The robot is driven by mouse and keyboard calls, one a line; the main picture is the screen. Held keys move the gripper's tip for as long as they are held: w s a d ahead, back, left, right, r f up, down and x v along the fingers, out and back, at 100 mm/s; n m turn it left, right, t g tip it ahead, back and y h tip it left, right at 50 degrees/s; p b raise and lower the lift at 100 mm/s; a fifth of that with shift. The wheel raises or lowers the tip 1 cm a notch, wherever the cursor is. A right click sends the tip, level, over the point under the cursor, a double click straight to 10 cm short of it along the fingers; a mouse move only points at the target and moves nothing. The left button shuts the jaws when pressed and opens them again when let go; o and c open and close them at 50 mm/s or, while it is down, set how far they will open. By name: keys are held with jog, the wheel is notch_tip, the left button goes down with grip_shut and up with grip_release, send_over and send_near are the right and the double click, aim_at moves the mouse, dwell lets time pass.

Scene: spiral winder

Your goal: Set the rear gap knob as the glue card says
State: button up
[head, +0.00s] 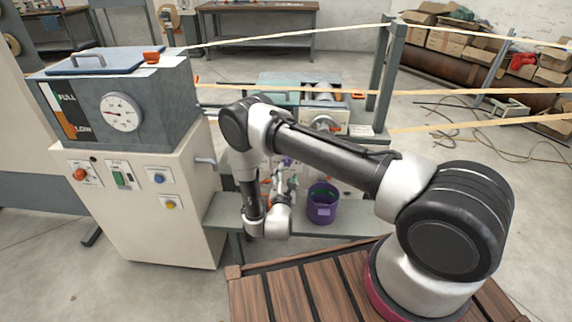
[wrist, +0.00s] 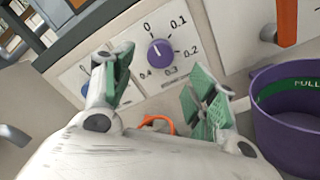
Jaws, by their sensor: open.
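A purple knob (wrist: 160,52) sits on a white dial plate (wrist: 205,70) marked 0, 0.1, 0.2, 0.3 and 0.4 in the wrist view. Its pale pointer mark seems to face up towards 0, but it is small. I cannot tell whether this is the rear knob. My gripper (wrist: 158,66) is open, its green-padded fingers either side of the knob in the picture, apart from it and empty. In the head view my gripper (head: 284,186) is low before the machine, beside a small purple spot that may be the knob. I cannot make out a glue card.
A purple bucket (head: 322,204) stands right of my gripper and shows in the wrist view (wrist: 285,125). An orange handle (wrist: 287,22) and an orange loop (wrist: 157,122) are near. A white control cabinet (head: 145,225) with a gauge (head: 121,112) stands left. Paper strips cross behind.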

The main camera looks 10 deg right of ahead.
jog(key=x, duration=0.7)
jog(key=shift+w, duration=0.25)
jog(key=shift+d, duration=0.1)
jog(key=c, duration=1)
